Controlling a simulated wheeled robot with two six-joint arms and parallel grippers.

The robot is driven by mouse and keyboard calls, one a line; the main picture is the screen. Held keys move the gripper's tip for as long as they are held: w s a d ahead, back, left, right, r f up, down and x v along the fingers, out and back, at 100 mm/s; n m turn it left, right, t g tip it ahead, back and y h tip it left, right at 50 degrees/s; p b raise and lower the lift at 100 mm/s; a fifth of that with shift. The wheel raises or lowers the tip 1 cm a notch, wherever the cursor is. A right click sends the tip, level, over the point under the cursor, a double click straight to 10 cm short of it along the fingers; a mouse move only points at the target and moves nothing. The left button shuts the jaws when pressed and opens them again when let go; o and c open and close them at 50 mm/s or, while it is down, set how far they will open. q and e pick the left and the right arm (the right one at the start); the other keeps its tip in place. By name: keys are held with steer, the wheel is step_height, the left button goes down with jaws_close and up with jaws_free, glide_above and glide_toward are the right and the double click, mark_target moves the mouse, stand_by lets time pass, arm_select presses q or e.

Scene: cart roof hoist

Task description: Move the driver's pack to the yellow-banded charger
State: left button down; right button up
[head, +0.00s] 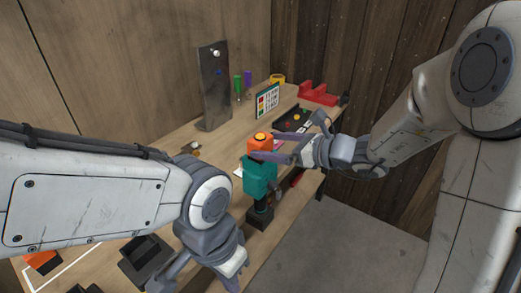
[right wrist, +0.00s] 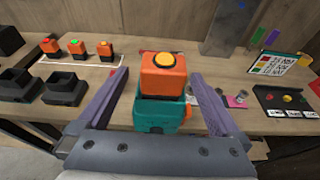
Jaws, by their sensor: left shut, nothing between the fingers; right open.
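The driver's pack (head: 260,142) is an orange block with a yellow-orange button on top. It sits on the teal driver (head: 258,172), which stands upright on a black foot at the bench's front edge. In the right wrist view the pack (right wrist: 163,76) rises from the teal body (right wrist: 150,115). My right gripper (head: 268,146) is open, its fingers on either side of the pack, with visible gaps in the right wrist view. My left gripper (head: 205,275) is shut and empty, low over the front of the bench. Black chargers (right wrist: 64,88) show at left; I cannot make out a yellow band.
Several orange packs (right wrist: 77,48) with coloured buttons stand in a row behind the chargers. A metal upright (head: 213,88), a sign card (head: 268,100), a black panel (head: 298,119) and a red holder (head: 318,93) occupy the bench's back and far end.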

mark_target(251, 140)
steer(key=shift+x, duration=0.9)
steer(key=p+x, duration=0.2)
steer(key=x, duration=0.2)
steer(key=shift+w+r, duration=0.1)
steer(key=shift+w, duration=0.1)
steer(key=shift+w+a+f, duration=0.25)
steer(key=shift+w+a, duration=0.15)
jaws_close()
steer(key=shift+r, duration=0.15)
